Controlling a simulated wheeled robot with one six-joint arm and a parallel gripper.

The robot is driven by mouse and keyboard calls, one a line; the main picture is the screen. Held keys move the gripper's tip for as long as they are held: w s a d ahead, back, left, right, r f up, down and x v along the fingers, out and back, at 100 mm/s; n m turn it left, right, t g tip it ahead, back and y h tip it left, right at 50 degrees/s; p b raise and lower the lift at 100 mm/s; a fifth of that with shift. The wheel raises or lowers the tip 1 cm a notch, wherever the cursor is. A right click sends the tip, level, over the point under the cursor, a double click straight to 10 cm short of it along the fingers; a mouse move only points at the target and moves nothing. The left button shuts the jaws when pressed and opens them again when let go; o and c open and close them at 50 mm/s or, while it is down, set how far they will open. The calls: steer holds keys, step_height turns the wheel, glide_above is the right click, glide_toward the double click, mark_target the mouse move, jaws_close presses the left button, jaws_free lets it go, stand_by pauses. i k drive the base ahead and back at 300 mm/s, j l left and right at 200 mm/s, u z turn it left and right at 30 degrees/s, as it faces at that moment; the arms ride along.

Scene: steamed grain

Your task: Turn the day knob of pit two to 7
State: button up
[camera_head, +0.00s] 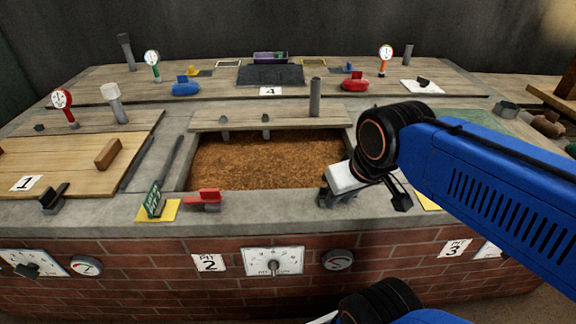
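The pit two day knob (273,268) sits at the lower middle of a white dial plate (288,256) on the brick front wall, right of the white "2" label (208,263). The knob appears to point about straight up; the dial's numbers are too small to read. My gripper (337,198) is above and right of the dial, over the stone rim at the pit's front right corner, apart from the knob.
A round gauge (338,260) is just right of the dial. The brown-filled pit (265,163) lies behind. The wall before the dial looks clear.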

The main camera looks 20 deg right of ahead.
mark_target(272, 265)
steer(key=k+l, duration=0.45)
steer(key=k, duration=0.2)
steer(key=k+l, duration=0.45)
steer(key=k, duration=0.15)
